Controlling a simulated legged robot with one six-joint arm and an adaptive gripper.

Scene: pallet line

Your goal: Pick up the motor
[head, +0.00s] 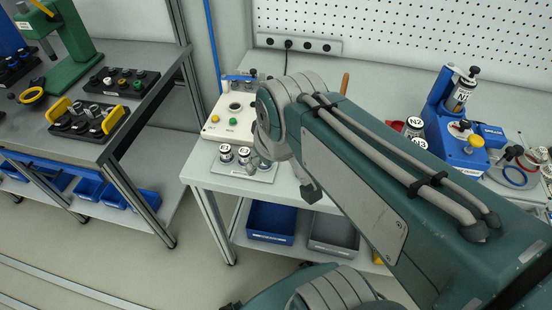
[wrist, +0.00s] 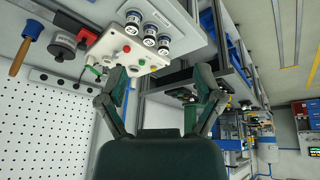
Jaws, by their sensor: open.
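Several short silver-and-black cylinders with white labelled tops (head: 225,152) stand on a plate at the front left of the middle bench. They also show at the top of the wrist view (wrist: 149,35). A dark cylinder with a reddish band (wrist: 62,45) lies beyond the control box in the wrist view; my arm seems to hide it in the head view. I cannot tell which of these is the motor. My gripper (wrist: 160,77) is open and empty in the wrist view, its fingers spread below the cylinders and apart from them. My arm largely hides it in the head view.
A white control box (head: 228,124) with coloured buttons stands behind the cylinders. A wooden-handled tool (wrist: 22,50) lies near the pegboard. A blue fixture (head: 447,128) and more labelled cylinders (head: 413,127) are at the right. A dark side bench (head: 60,140) holds racks at the left.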

